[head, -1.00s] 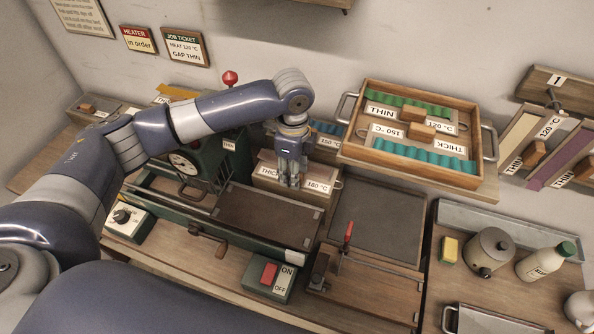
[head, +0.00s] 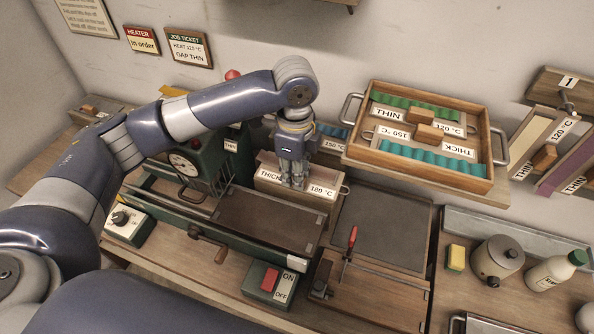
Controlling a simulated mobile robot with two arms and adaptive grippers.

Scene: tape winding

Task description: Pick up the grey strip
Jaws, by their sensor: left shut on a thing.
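A low block labelled THICK and 180 °C (head: 269,175) stands at the middle of the bench, behind the dark plate of the green machine. My left gripper (head: 295,186) points down in front of it, between its two labels. It is shut on what seems to be the block's handle, which the fingers hide. The strip on this block is mostly hidden behind the gripper, and I cannot tell whether it is grey. My right gripper is not in view.
A wooden tray (head: 487,185) with green and teal strips stands to the right. The green machine (head: 212,160) is close on the left. A red-handled tool (head: 351,240) and a switch box (head: 270,281) are in front. The dark plate (head: 385,232) at right centre is mostly bare.

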